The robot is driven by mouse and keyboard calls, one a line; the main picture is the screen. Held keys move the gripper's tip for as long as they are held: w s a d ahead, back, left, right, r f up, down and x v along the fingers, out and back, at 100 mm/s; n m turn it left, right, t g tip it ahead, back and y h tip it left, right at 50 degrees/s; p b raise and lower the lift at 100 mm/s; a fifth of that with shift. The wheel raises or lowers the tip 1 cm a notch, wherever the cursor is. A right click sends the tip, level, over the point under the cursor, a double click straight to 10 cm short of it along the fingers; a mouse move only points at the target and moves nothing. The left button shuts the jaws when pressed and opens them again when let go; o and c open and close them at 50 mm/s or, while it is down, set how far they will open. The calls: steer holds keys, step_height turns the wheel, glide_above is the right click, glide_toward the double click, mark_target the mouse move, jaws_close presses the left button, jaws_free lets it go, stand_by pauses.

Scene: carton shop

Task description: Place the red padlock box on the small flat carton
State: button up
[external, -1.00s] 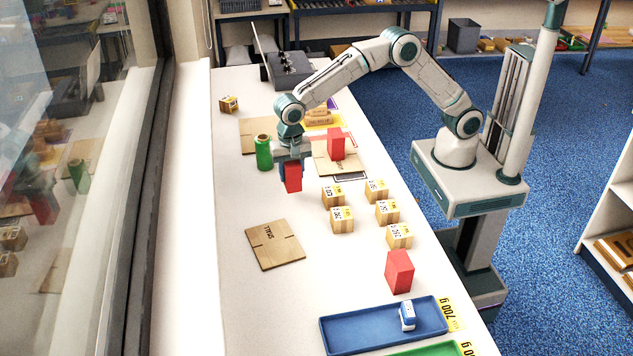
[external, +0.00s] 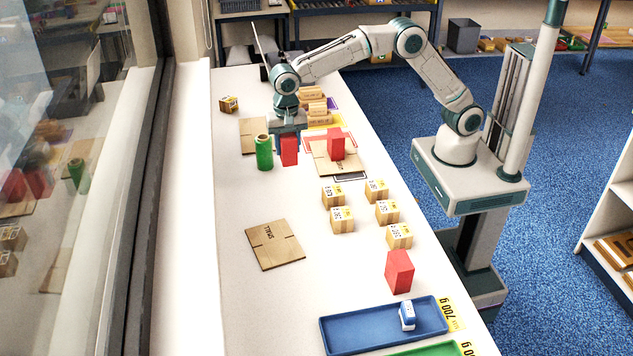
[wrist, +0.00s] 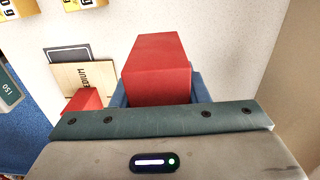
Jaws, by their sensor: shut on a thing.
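My gripper (external: 289,140) is shut on a red box (external: 289,152), which it holds near the green cylinder. In the wrist view the held red box (wrist: 157,70) sits between blue fingers. The small flat carton (external: 274,245), marked SMALL, lies bare on the table nearer the camera, well apart from my gripper. A second red box (external: 336,143) stands on another flat carton (external: 325,165), beside my gripper on the right. A third red box (external: 399,271) stands near the blue tray. No padlock marking is readable on any red box.
A green cylinder (external: 264,152) stands just left of the held box. Several small labelled cartons (external: 342,220) stand right of centre. A blue tray (external: 370,328) holds a white and blue item (external: 407,315). The table around the small carton is clear.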

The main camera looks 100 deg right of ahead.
steer(key=w+a+p, duration=0.2)
steer(key=w+a, duration=0.1)
steer(key=a, duration=0.5)
steer(key=p, duration=0.3)
glide_above(283, 233)
step_height(283, 233, down, 6)
steer(key=shift+f, duration=0.25)
step_height(283, 233, down, 3)
steer(key=shift+f+p, duration=0.2)
steer(key=shift+p, duration=0.4)
steer(key=shift+f, duration=0.35)
steer(key=shift+f, duration=0.25)
steer(key=o, duration=1.1)
steer(key=shift+o, duration=0.2)
steer(key=shift+r, duration=0.15)
